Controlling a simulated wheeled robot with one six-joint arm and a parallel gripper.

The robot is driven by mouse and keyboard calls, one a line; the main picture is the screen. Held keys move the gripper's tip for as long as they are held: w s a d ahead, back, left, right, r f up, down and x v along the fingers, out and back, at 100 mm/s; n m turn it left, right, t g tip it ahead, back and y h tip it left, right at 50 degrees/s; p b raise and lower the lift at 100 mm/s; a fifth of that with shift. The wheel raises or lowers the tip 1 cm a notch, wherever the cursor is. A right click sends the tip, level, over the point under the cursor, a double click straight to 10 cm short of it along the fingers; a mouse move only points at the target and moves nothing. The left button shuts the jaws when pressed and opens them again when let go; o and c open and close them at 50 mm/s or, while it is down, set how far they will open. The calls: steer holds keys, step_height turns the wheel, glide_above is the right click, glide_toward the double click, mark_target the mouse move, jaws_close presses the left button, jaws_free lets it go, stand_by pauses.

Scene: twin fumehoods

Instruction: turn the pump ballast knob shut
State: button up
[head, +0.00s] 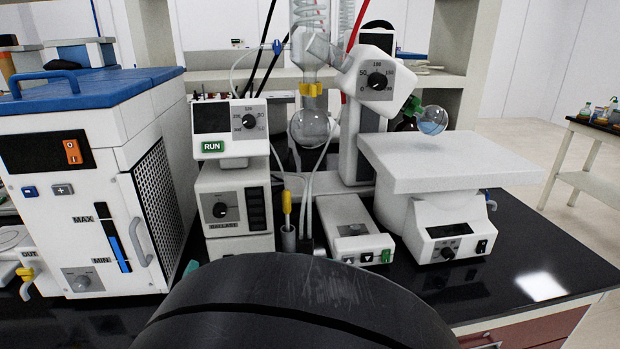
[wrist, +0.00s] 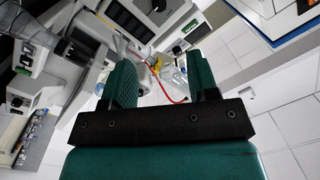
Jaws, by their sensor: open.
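The ballast knob (head: 219,210) is a round black dial on the front of the white pump (head: 235,245), above the label BALLAST. The angle of its pointer is too small to read. In the wrist view my gripper (wrist: 162,75) has two green fingers spread apart with nothing between them. A white unit with dark panels and a black dial (wrist: 158,6) shows past the fingertips at the top of that view; I cannot tell whether it is the pump. In the head view my black arm link fills the bottom middle, and my fingers are not clearly seen.
A controller marked RUN (head: 230,130) sits on top of the pump. A chiller with a blue lid (head: 90,180) stands left. A yellow-handled tool in a holder (head: 288,225), a small white box (head: 352,228) and a glass flask (head: 311,128) are to the right.

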mark_target(219, 214)
steer(key=p+x, duration=0.6)
steer(key=x, duration=1.1)
steer(key=shift+p, duration=0.35)
steer(key=c, duration=0.9)
